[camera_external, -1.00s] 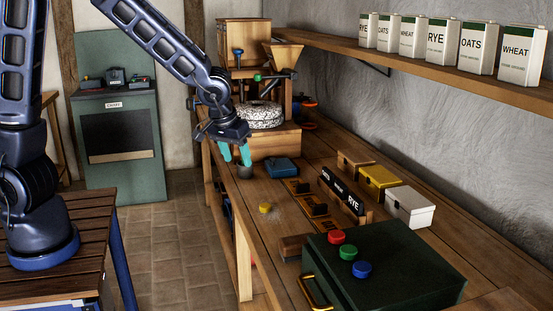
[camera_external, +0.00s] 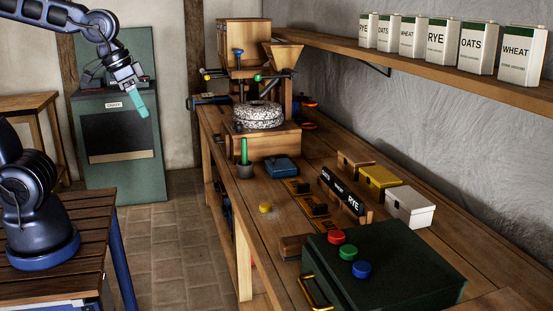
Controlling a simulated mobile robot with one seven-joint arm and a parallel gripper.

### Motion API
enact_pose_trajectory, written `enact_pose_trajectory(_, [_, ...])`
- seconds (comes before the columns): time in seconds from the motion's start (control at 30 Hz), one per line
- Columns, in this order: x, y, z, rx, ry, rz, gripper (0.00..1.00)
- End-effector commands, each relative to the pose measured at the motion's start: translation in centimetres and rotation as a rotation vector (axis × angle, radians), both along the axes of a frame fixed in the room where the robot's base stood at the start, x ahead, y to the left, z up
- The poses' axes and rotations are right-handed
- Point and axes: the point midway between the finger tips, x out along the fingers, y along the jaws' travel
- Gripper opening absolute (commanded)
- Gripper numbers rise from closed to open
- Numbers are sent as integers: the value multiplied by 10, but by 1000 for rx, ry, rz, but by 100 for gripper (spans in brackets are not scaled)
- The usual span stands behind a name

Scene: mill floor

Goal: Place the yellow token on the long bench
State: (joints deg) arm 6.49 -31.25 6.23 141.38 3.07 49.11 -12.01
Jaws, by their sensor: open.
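A small round yellow token (camera_external: 265,208) lies on the long bench (camera_external: 258,237), near its front edge, left of the dark strip with small blocks. My gripper (camera_external: 138,104) has teal fingers and hangs in the air left of the bench, in front of the green cabinet. It is open, and I see nothing held in it. The fingers overlap in this view, so the gap between them is hidden. The gripper is well apart from the yellow token.
A dark green chest (camera_external: 415,285) on the bench bears red (camera_external: 335,237), green (camera_external: 347,253) and blue (camera_external: 362,269) tokens. The millstone (camera_external: 258,115) is behind. Floor between bench and my base is clear.

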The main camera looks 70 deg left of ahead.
Motion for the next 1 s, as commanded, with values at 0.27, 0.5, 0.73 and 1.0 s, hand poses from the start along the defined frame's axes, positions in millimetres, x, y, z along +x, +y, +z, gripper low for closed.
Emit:
enact_pose_trajectory(0.27, [-60, -7, 12, 61, -37, -119, 54])
enact_pose_trajectory(0.5, [-76, -11, 12, 82, -42, -155, 54])
enact_pose_trajectory(0.73, [-76, -11, 12, 82, -42, -156, 54])
enact_pose_trajectory(1.0, [-76, -11, 12, 82, -42, -155, 54])
